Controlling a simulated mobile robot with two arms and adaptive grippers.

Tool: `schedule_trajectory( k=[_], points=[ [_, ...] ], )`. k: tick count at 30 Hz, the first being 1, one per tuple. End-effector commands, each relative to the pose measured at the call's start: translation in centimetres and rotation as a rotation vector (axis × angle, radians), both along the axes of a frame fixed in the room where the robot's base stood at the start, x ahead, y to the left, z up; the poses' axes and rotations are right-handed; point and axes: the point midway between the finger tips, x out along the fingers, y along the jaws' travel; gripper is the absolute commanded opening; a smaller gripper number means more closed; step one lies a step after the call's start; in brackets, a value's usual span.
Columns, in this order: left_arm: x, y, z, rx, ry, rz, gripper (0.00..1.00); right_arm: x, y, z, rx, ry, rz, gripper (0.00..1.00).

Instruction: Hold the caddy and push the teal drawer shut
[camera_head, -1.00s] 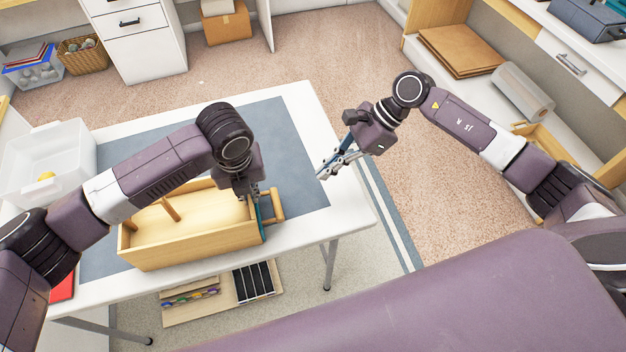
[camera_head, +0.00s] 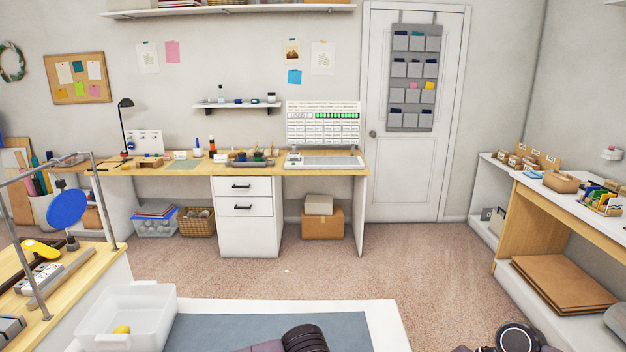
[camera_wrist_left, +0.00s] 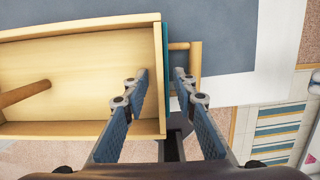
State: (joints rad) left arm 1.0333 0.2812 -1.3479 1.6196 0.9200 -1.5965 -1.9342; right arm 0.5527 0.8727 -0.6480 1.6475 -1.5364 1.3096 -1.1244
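The caddy (camera_wrist_left: 88,128) is a light wood open box with a round peg inside. It fills the left of the left wrist view and is out of the head view. A thin teal panel (camera_wrist_left: 166,50) stands along its right end, with a wooden loop (camera_wrist_left: 196,62) beyond it. I cannot tell how far any drawer is out. My left gripper (camera_wrist_left: 162,75) is astride this end, one finger inside the caddy and one outside the teal panel. The fingers stand apart, with small gaps visible beside the wall. My right gripper is out of view.
A clear bin (camera_head: 128,318) with a yellow item stands on the white table (camera_head: 385,325), beside the blue-grey mat (camera_head: 225,333). Beyond open carpet (camera_head: 400,262) are a wooden desk (camera_head: 330,165) with white drawers (camera_head: 248,225), a door (camera_head: 420,160) and a right-hand bench (camera_head: 545,215).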

Motion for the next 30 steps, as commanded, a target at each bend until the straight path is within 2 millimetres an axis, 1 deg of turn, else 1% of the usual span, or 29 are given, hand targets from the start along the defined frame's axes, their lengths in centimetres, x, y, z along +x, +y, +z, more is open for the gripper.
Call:
schedule_trajectory(
  k=[5,9,15,18,21,29,30],
  points=[
    [-0.3,-0.1,3.1,-0.003,-0.005,-0.002,0.26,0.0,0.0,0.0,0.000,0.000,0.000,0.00],
    [-0.8,-0.1,6.2,-0.003,-0.005,-0.003,0.26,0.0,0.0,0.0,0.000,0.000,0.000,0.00],
    [-1.4,-0.1,9.7,-0.002,-0.001,-0.002,0.26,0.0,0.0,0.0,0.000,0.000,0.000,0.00],
    [-1.6,-0.1,10.7,-0.001,0.000,-0.001,0.26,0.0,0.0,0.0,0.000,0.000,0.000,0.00],
    [-1.7,0.0,11.1,0.000,0.001,-0.002,0.26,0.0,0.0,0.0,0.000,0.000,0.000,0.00],
    [-1.8,0.0,11.3,0.000,0.002,-0.002,0.26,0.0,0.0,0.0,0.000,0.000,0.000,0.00],
    [-1.8,0.0,11.3,0.000,0.002,-0.002,0.29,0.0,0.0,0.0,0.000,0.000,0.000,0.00]
  ],
)
